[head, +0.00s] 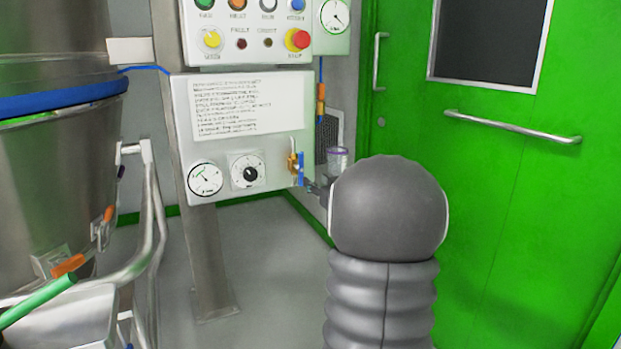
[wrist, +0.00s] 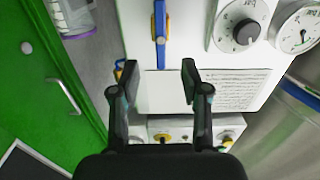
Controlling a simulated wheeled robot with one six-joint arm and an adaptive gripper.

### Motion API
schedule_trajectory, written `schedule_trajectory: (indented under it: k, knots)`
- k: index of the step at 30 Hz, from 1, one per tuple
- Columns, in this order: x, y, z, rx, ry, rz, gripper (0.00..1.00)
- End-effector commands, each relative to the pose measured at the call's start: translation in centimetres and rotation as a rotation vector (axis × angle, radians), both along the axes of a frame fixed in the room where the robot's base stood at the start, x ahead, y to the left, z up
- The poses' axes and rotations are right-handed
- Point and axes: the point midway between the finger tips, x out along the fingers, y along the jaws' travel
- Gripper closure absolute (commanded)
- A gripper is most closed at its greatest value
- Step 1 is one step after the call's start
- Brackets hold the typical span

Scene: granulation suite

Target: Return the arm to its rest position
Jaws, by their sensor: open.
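My gripper (wrist: 151,84) is open in the wrist view, with its two dark fingers apart and nothing between them. The wrist view is turned upside down against the head view. Beyond the fingers is the control panel with a blue valve handle (wrist: 160,22), which lies apart from the fingertips. In the head view my large grey arm link fills the lower middle and hides most of the gripper. The blue handle (head: 301,169) shows there just left of the arm, on a brass valve at the panel's lower right.
The lower panel (head: 182,112) carries a printed sheet, a gauge (head: 205,178) and a dial (head: 248,171). A button box (head: 257,50) sits above. A steel vessel (head: 55,190) with a rail stands left. A green door (head: 500,200) stands right. A clear cup (head: 339,159) shows behind my arm.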

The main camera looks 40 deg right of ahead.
Motion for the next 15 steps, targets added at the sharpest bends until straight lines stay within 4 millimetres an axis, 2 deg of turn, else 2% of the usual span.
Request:
schedule_trajectory:
  k: [5,15]
  knots:
    - [-1.08,0.27,0.02,0.000,-0.001,0.000,0.54]
    - [-1.14,0.30,0.00,0.000,0.000,0.001,0.54]
